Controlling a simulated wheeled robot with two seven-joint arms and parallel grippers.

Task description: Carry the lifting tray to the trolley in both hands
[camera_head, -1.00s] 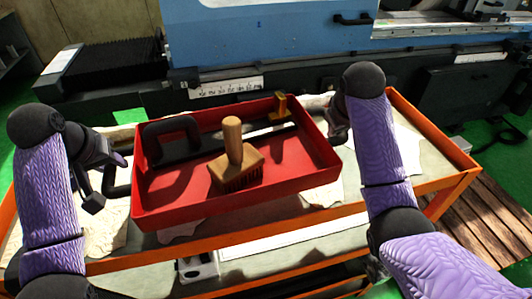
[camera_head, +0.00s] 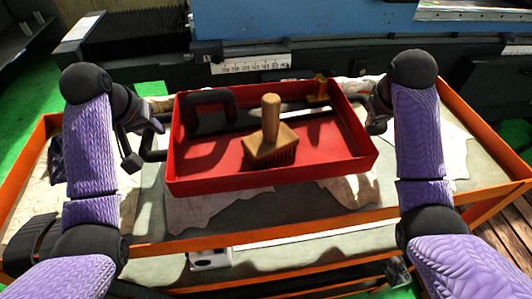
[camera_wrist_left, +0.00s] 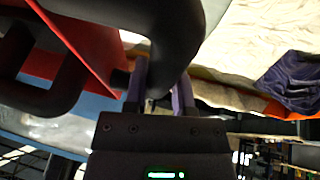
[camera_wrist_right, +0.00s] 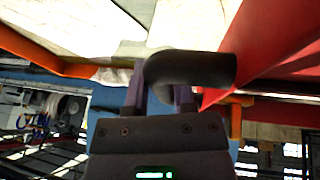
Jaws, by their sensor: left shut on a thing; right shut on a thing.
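The red lifting tray (camera_head: 330,171) is in the middle of the head view, over the orange-edged trolley (camera_head: 290,233). It looks about level; I cannot tell whether its underside touches anything. A wooden brush (camera_head: 270,140), a black handled piece (camera_head: 207,118) and a small brass-coloured block (camera_head: 318,90) are inside it. My left gripper (camera_head: 143,135) is shut on the tray's black left handle, which shows in the left wrist view (camera_wrist_left: 178,45). My right gripper (camera_head: 376,112) is shut on the right handle, seen between the fingers in the right wrist view (camera_wrist_right: 190,68).
Pale cloths (camera_head: 215,212) lie on the trolley's grey top around and below the tray. A dark blue cloth shows in the left wrist view (camera_wrist_left: 292,82). The blue and black grinder (camera_head: 300,35) stands close behind. A wooden slatted platform (camera_head: 500,245) is at right.

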